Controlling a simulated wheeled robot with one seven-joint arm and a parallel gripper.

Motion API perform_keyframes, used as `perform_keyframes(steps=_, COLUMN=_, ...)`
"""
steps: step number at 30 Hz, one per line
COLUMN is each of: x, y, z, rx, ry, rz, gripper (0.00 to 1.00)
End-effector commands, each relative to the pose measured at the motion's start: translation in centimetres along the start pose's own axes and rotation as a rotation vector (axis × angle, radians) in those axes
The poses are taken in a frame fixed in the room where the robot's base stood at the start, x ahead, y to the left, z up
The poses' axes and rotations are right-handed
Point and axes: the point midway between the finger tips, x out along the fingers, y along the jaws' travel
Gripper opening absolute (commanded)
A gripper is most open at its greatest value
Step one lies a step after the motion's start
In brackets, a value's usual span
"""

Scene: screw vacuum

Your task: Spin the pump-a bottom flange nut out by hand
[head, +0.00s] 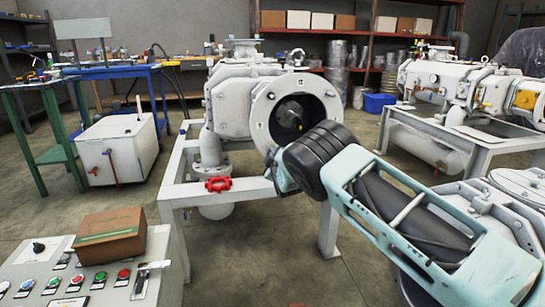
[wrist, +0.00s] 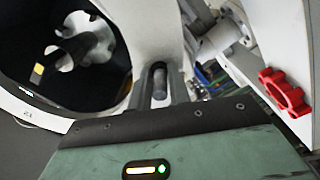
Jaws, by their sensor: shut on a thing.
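The near pump (head: 237,102) is a pale grey machine on a frame, with a round end flange (head: 262,122) around a dark open bore. In the wrist view the flange (wrist: 160,28) curves across the upper left, and a lobed metal part (wrist: 82,45) shows inside the bore. My gripper (wrist: 159,85) is at the flange's lower rim, its two fingers shut on a small grey cylindrical piece, seemingly the bottom flange nut (wrist: 159,80). In the head view the nut is hidden behind my gripper (head: 278,170). I cannot tell how far the nut is threaded.
A red handwheel (head: 218,184) sits left of my gripper on the pump's lower pipework. The frame leg (head: 328,230) stands below. A control panel with a cardboard box (head: 110,236) is at front left. Another pump (head: 450,85) stands at right. Floor between them is open.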

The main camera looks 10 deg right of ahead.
Motion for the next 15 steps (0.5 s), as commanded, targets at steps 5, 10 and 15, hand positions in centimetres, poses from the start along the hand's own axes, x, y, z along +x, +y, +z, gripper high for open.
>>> perform_keyframes(steps=5, x=0.06, y=0.14, z=-0.1, rx=0.001, ry=0.002, rz=0.002, gripper=0.36)
perform_keyframes(steps=10, x=0.04, y=0.09, z=-0.04, rx=0.001, ry=0.001, rz=0.001, gripper=0.41)
perform_keyframes(steps=15, x=-0.08, y=0.07, z=-0.03, rx=0.002, ry=0.0, rz=0.001, gripper=0.41)
